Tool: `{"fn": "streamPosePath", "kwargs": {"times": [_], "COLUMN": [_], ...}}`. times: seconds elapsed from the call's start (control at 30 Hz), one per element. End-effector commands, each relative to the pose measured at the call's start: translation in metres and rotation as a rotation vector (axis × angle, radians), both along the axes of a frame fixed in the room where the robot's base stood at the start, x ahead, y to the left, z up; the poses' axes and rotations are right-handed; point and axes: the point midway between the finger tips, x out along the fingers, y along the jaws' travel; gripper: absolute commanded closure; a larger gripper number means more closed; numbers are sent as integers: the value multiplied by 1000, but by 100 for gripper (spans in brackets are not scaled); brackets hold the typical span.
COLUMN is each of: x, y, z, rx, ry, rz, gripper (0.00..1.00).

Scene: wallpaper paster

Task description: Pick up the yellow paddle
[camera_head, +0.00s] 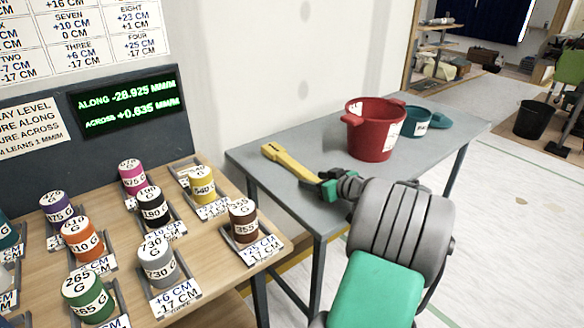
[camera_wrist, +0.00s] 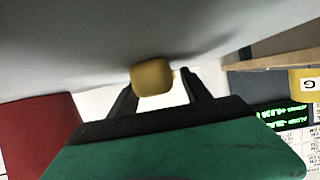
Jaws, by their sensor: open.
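The yellow paddle (camera_head: 284,159) lies on the grey table (camera_head: 258,150), its wide end toward the back left and its narrower end toward my gripper. My gripper (camera_head: 322,184) is low over the table at that near end. In the wrist view the paddle's blunt yellow end (camera_wrist: 152,78) shows between the two dark fingers of my gripper (camera_wrist: 160,84). The fingers stand apart on either side of it, and I see no firm grip on it.
A red bucket (camera_head: 375,130) stands right of the paddle, with a teal pot (camera_head: 415,122) behind it. The bucket also shows in the wrist view (camera_wrist: 38,125). On the left, a wooden bench (camera_head: 215,262) holds several labelled weights. The table's front edge runs below my gripper.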

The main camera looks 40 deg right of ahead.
Motion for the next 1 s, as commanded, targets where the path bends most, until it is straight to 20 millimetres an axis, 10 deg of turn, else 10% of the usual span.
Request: {"fn": "streamPosePath", "kwargs": {"times": [0.73, 1.0], "x": [0, 1], "y": [2, 1], "z": [0, 1], "rx": [0, -1], "ry": [0, -1], "rz": [3, 4], "gripper": [98, 100]}}
